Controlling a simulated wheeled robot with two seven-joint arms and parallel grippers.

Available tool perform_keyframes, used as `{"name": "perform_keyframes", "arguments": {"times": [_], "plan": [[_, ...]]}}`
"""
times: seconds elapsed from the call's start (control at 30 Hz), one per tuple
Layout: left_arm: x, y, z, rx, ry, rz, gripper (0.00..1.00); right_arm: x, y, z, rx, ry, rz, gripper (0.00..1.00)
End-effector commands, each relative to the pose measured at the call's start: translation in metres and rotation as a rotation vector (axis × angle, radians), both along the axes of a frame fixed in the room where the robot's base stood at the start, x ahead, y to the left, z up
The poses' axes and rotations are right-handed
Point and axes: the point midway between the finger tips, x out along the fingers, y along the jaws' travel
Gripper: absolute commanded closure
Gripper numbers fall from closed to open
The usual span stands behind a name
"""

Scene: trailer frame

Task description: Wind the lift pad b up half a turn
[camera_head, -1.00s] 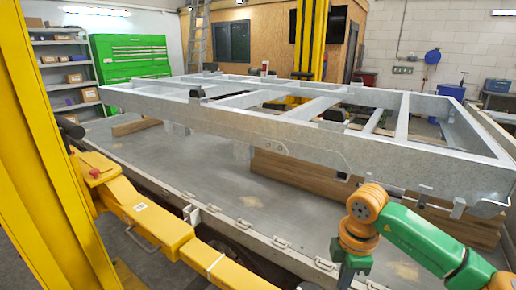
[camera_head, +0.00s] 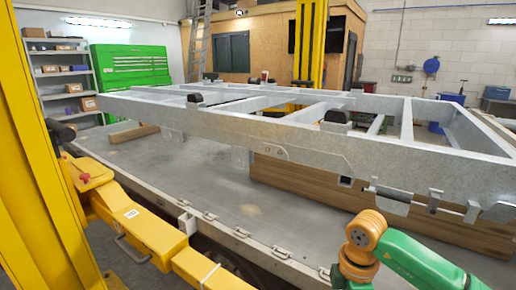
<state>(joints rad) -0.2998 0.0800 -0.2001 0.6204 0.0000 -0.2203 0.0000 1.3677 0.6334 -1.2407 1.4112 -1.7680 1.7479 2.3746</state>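A yellow lift arm (camera_head: 150,231) runs from the left towards the bottom middle. A red part (camera_head: 84,178) sits on top of it near the yellow post. A dark round-ended part (camera_head: 60,131) shows behind the post. I cannot tell which part, if any, is lift pad b. The grey trailer frame (camera_head: 225,124) stands raised above a flat metal deck (camera_head: 200,180). My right arm, green and orange, comes in at the lower right and runs out of the bottom edge. Its gripper is out of view. My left arm and gripper are not in view.
A yellow post (camera_head: 40,150) stands close on the left, and another (camera_head: 312,42) behind the trailer frame. Wooden beams (camera_head: 300,184) lie on the deck under the frame. A green tool cabinet (camera_head: 130,64) and shelves (camera_head: 62,75) stand at the back left.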

Motion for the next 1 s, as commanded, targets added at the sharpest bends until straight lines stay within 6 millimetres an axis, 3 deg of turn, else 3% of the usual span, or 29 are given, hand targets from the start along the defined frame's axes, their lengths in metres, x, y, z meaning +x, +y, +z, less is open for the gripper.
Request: {"name": "perform_keyframes", "arguments": {"times": [1.0], "plan": [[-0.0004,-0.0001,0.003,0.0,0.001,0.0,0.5,0.0049,0.0082,0.0007,0.002,-0.001,0.001,1.0]]}}
